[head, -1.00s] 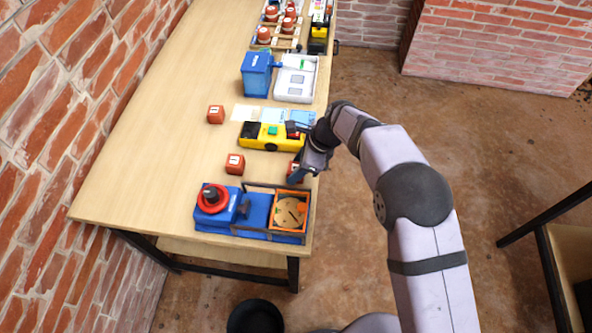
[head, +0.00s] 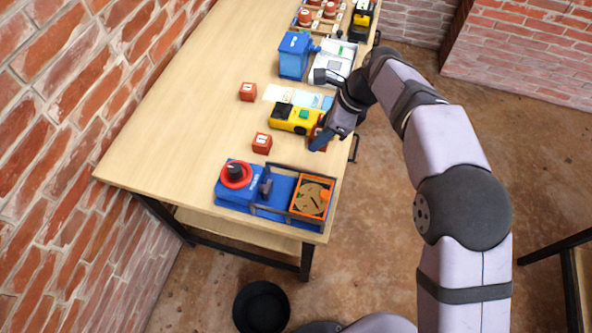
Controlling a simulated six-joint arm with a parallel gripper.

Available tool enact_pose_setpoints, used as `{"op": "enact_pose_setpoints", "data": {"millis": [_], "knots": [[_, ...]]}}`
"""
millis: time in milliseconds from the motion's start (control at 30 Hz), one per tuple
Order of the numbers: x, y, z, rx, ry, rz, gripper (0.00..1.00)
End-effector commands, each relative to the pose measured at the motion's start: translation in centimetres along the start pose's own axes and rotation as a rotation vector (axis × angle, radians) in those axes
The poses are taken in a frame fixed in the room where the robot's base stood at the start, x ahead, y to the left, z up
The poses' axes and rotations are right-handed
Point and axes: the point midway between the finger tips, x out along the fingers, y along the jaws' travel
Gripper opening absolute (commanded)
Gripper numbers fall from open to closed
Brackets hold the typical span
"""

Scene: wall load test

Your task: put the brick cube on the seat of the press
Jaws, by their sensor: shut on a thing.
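My gripper (head: 318,140) is over the right edge of the table, beside the yellow device. It is shut on a red-brown brick cube (head: 316,132), which is mostly hidden by the fingers and the device. The blue machine at the table's near end, which looks like the press (head: 278,212), has a red ring at its left and an orange-framed bay at its right. A round tan plate, perhaps the seat (head: 309,200), lies in that bay with nothing on it. My gripper is behind this bay and apart from it.
Two more brick cubes stand on the table, one near (head: 262,143) and one farther back (head: 247,92). The yellow device (head: 292,118) lies beside the gripper. A blue box (head: 294,56) and a white tray (head: 333,66) stand farther back. The table's left side is clear.

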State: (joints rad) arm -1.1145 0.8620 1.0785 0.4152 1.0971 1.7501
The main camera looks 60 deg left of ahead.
Motion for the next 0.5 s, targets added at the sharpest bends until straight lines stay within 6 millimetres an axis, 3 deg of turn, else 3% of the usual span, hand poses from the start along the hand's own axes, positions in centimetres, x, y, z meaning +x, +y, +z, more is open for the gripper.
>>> {"op": "enact_pose_setpoints", "data": {"millis": [267,500], "knots": [[-2.1,1.7,5.1,-0.069,-0.003,0.024,0.05],[-3.1,6.1,8.5,-0.135,-0.001,0.055,0.05]]}}
